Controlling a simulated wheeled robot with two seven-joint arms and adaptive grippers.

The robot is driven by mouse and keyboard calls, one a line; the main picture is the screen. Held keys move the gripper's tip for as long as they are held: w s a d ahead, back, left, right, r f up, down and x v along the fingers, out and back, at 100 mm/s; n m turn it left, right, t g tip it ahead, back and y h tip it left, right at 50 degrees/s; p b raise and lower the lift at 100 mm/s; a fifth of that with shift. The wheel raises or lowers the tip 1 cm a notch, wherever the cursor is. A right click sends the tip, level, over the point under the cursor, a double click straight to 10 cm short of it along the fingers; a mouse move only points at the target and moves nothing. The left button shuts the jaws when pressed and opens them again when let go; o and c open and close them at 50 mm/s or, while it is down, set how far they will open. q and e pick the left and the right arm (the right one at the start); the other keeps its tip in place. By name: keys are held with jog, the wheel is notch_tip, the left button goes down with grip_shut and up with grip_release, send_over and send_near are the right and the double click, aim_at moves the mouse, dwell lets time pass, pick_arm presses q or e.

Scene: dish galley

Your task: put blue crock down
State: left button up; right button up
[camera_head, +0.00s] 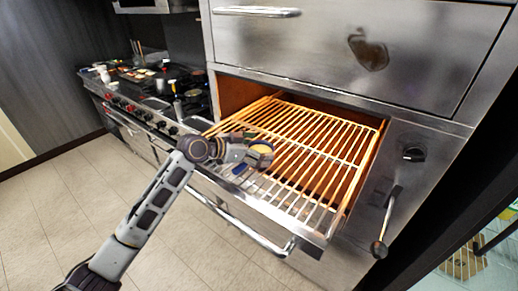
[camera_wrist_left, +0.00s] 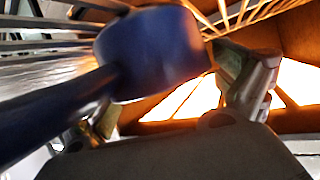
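The blue crock (camera_head: 240,169) is at the end of my left arm, over the wire rack of the pulled-out drawer, with a yellowish round top (camera_head: 261,147) showing. In the left wrist view the blue crock (camera_wrist_left: 150,52) is large and close, with its thick handle running to the lower left. My left gripper (camera_head: 240,152) has its fingers (camera_wrist_left: 175,90) on both sides of the crock and looks shut on it. One finger is partly hidden behind the crock and handle. Whether the crock's base touches the rack (camera_head: 318,140) is hidden. My right gripper is not in view.
The drawer has a metal front with a long bar handle (camera_head: 243,229). A closed steel drawer (camera_head: 420,45) is above it. A lever (camera_head: 385,225) and a knob (camera_head: 413,154) are to its right. A stove (camera_head: 150,95) with several items stands at left. Most of the rack is bare.

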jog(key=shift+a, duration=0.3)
pick_arm(q)
jog(key=shift+r, duration=0.1)
jog(key=shift+a, duration=0.15)
jog(key=b+v, duration=0.1)
jog(key=v, duration=0.9)
jog(key=shift+s+a+r, duration=0.15)
jog(key=shift+a+r, duration=0.05)
jog(key=shift+s+a+r+b, duration=0.25)
jog(key=shift+s+a+b, duration=0.05)
jog(key=shift+a, duration=0.1)
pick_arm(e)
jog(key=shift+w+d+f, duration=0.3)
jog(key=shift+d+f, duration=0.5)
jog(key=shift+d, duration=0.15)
pick_arm(q)
jog(key=shift+c, duration=0.3)
